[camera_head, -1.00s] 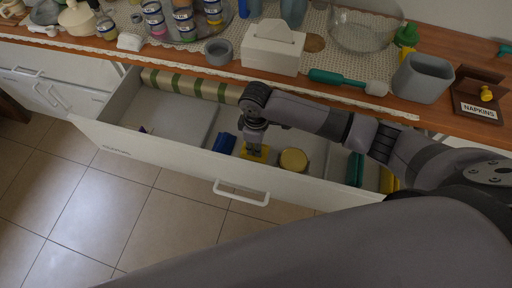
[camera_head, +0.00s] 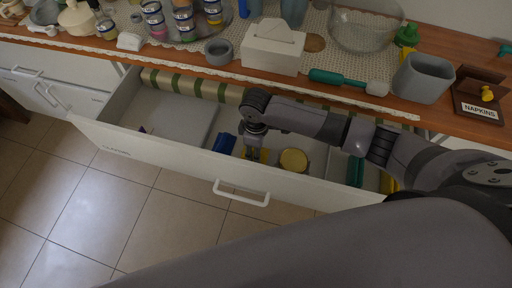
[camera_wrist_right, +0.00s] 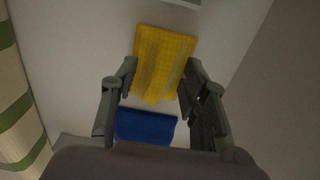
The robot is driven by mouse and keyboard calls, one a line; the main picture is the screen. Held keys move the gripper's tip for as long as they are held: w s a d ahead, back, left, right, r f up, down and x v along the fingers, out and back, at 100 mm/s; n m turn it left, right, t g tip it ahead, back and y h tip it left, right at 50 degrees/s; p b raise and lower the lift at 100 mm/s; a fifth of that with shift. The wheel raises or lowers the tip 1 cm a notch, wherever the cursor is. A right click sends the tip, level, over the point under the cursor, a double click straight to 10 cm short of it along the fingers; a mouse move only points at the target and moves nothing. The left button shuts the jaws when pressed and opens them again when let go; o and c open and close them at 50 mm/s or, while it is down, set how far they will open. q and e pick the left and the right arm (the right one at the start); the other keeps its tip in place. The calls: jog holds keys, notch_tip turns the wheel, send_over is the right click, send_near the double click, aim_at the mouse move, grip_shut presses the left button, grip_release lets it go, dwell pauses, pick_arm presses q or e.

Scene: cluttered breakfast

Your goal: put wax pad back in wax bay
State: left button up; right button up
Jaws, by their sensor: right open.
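A yellow pad with a textured face, which looks like the wax pad (camera_wrist_right: 163,62), lies on the light drawer floor in the right wrist view. In the head view it is mostly hidden behind my right gripper (camera_head: 253,156). That gripper points down inside the open drawer (camera_head: 172,161). In the wrist view the right gripper (camera_wrist_right: 160,80) is open, with its fingers on either side of the pad's near part. I cannot tell whether they touch it. No bay is clearly marked as the wax bay. My left gripper is out of view.
A blue item (camera_head: 225,143) lies left of the gripper; a blue block (camera_wrist_right: 146,126) shows in the wrist view. A round yellow item (camera_head: 293,160) and a green item (camera_head: 355,171) lie to the right. The cluttered counter (camera_head: 440,116) stands behind the drawer.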

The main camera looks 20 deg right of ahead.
notch_tip(320, 180, up, 12)
jog(key=p, duration=0.1)
jog(key=shift+r, duration=0.15)
dwell(0.3)
jog(key=shift+p, duration=0.3)
